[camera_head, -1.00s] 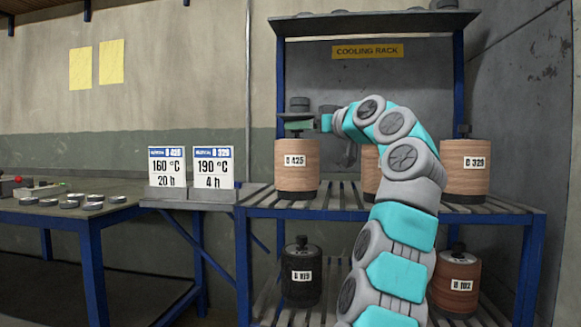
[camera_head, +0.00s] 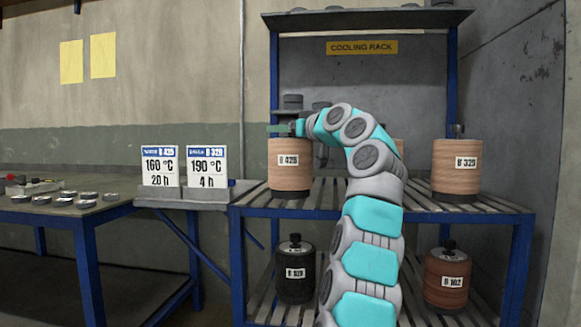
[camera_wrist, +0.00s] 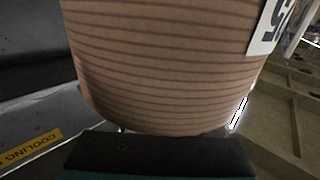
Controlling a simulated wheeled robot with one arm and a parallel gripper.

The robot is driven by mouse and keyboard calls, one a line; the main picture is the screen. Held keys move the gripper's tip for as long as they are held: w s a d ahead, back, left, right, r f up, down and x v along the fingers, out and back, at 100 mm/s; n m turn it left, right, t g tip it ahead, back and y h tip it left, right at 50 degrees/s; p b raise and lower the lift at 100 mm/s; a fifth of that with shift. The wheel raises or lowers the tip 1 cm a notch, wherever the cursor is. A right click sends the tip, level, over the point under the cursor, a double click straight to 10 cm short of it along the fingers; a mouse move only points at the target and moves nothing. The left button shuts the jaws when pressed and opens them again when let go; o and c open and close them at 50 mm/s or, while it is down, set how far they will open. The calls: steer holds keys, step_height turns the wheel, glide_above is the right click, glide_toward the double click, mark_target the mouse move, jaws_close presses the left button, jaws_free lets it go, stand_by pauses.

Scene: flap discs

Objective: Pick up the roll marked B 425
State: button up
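The roll marked B 425 (camera_head: 289,172) is a brown ribbed cylinder with a white label. It stands upright at the left end of the rack's upper shelf. My gripper (camera_head: 288,130) is at the top of this roll, reaching in from the right. In the wrist view, the side of the roll (camera_wrist: 165,65) fills the middle, with part of its label at the upper right. A dark bar of my gripper (camera_wrist: 160,153) crosses the bottom of that view, close to the roll. The grip itself is hidden, so I cannot tell whether the fingers are closed on anything.
Roll B 329 (camera_head: 457,170) stands at the right of the upper shelf. Another roll is mostly hidden behind my arm. A black roll (camera_head: 295,272) and roll B 102 (camera_head: 447,280) stand on the lower shelf. Signs (camera_head: 207,167) and a table with discs (camera_head: 88,196) are left.

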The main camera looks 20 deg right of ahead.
jaws_close()
steer(key=shift+r, duration=0.1)
stand_by(0.9)
